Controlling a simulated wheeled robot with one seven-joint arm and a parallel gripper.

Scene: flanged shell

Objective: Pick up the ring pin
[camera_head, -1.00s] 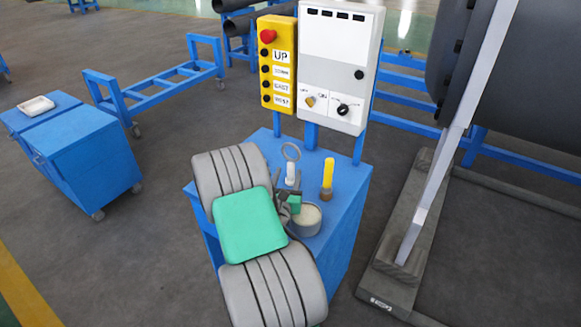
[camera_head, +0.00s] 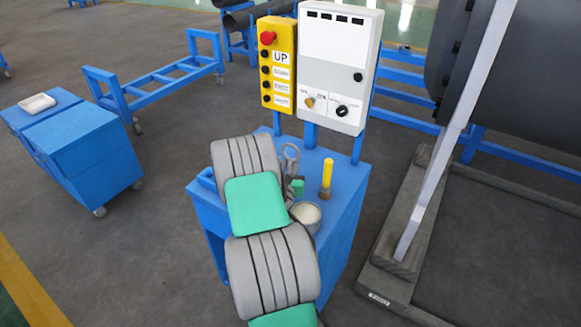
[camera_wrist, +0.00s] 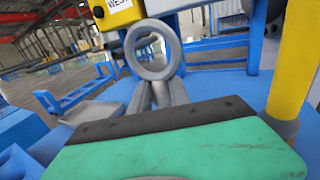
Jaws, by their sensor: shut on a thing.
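The ring pin (camera_head: 291,154) is a grey ring on a short stem. In the head view it shows at the far side of the blue cart top (camera_head: 337,205), just past my arm. In the wrist view the ring (camera_wrist: 154,50) stands upright, facing the camera, right above my gripper's fingers. My gripper (camera_head: 289,176) is shut on the ring pin; its grey fingers (camera_wrist: 163,95) show in the wrist view around the stem, below the ring. The lower stem is hidden by the gripper, so I cannot tell whether it touches the cart top.
A yellow-topped pin (camera_head: 327,174) stands to the right, with a white-filled round cup (camera_head: 306,215) nearer. A yellow button panel (camera_head: 278,65) and white control box (camera_head: 338,62) rise behind. A large dark cylinder (camera_head: 450,50) stands at right.

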